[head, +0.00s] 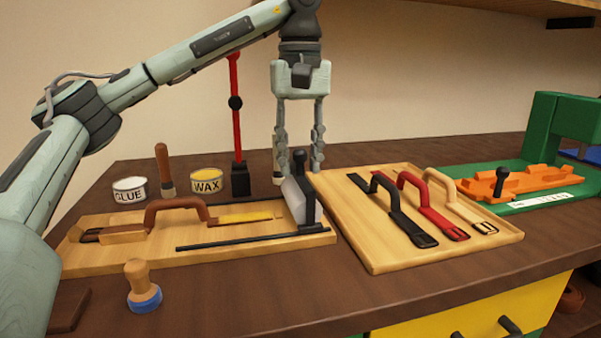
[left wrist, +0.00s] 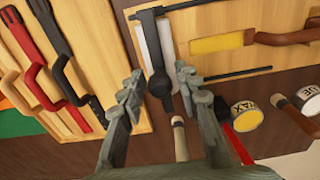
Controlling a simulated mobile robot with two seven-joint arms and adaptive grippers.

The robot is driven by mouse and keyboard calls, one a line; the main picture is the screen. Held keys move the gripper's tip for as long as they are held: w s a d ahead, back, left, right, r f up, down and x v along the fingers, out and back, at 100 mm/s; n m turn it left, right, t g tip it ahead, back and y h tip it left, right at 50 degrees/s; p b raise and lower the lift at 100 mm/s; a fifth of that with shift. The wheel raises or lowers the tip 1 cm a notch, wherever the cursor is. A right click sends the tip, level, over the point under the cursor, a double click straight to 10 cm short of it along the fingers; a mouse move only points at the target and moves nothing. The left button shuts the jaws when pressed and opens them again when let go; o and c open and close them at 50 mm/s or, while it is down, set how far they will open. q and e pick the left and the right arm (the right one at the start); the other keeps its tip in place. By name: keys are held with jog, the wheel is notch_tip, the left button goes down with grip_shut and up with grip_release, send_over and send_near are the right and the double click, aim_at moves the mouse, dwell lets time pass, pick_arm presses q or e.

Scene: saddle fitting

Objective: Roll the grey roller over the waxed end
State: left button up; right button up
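The grey roller (head: 296,202) stands at the right end of the left wooden board, its black handle (head: 299,162) upright. It also shows in the left wrist view (left wrist: 168,42). My left gripper (head: 298,170) points down at the handle with its fingers apart. In the left wrist view my left gripper (left wrist: 158,82) has the handle's end between its fingers, with gaps on both sides. The brown strap (head: 172,208) lies on the board with a raised loop. Its yellow waxed end (head: 245,218) points toward the roller and also shows in the left wrist view (left wrist: 215,44). My right gripper is not in view.
A thin black rod (head: 235,240) lies along the left board (head: 120,262). Behind are the wax tin (head: 207,182), glue tin (head: 129,190), a brush (head: 164,170) and a red post (head: 236,120). A second board (head: 385,250) with several straps stands right. A blue-based stamp (head: 142,288) is in front.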

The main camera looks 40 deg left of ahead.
pick_arm(q)
jog(key=c, duration=0.5)
jog(key=shift+s+a, duration=0.1)
jog(key=shift+s+a+p, duration=0.3)
jog(key=shift+s+a, duration=0.25)
jog(key=shift+s, duration=0.1)
